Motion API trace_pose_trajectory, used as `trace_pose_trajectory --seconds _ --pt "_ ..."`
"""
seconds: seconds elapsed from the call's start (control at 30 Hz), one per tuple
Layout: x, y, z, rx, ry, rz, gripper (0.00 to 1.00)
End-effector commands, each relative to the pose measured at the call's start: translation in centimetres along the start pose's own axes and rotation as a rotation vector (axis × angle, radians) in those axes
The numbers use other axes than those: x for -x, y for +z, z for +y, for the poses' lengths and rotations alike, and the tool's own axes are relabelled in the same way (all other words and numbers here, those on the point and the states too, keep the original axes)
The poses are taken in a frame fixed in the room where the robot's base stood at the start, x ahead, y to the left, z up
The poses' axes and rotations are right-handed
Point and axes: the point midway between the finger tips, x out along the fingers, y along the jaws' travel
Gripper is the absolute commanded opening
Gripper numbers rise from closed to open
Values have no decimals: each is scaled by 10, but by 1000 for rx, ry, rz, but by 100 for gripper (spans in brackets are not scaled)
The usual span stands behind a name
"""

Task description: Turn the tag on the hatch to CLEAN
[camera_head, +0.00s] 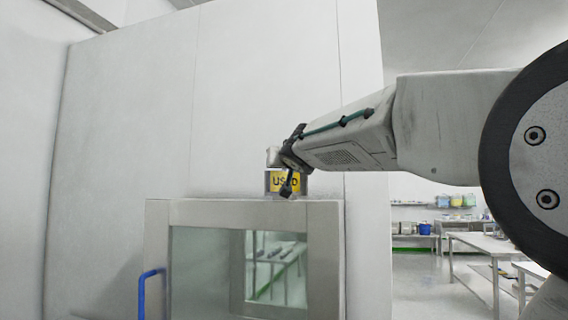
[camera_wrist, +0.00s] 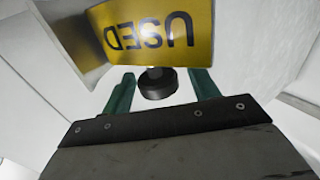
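The tag (camera_head: 285,182) is a yellow plate reading USED, set above the top frame of the hatch (camera_head: 225,213). In the wrist view the tag (camera_wrist: 158,32) fills the top middle and its lettering is upside down. A round black knob (camera_wrist: 158,85) sits just below the tag there. My gripper (camera_wrist: 162,76) has its two green fingers apart, one on either side of the knob, with a gap showing on both sides. In the head view my gripper (camera_head: 289,180) is in front of the tag and covers part of its lettering.
The hatch has a glass window and a blue handle (camera_head: 142,292) at its left. A plain white wall (camera_head: 130,110) rises behind it. At the right, beyond the wall's edge, are steel tables (camera_head: 485,242) and a shelf with several tubs.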

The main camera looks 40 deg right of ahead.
Motion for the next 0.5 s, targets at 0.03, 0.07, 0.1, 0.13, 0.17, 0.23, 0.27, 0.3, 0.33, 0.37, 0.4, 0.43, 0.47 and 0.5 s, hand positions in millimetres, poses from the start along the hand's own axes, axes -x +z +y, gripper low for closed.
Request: trace_pose_trajectory --seconds 0.03,0.07,0.1,0.13,0.17,0.23,0.27,0.3,0.33,0.37,0.4,0.43,0.47,0.5 --pt "0 0 0 0 0 0 59" --pt "0 0 0 0 0 0 59" --pt "0 0 0 0 0 0 59" --pt "0 0 0 0 0 0 59" --pt "0 0 0 0 0 0 59" --pt "1 0 0 0 1 0 59" --pt "2 0 0 0 0 0 59" --pt "6 -1 0 -1 0 1 59" --pt "9 -1 0 -1 0 2 59" --pt "13 -2 0 -1 0 2 59" --pt "19 -1 0 -1 0 2 59" --pt "24 -1 0 -1 -1 3 59" --pt "29 -1 0 -1 -1 3 59" --pt "37 -2 0 0 0 3 59"
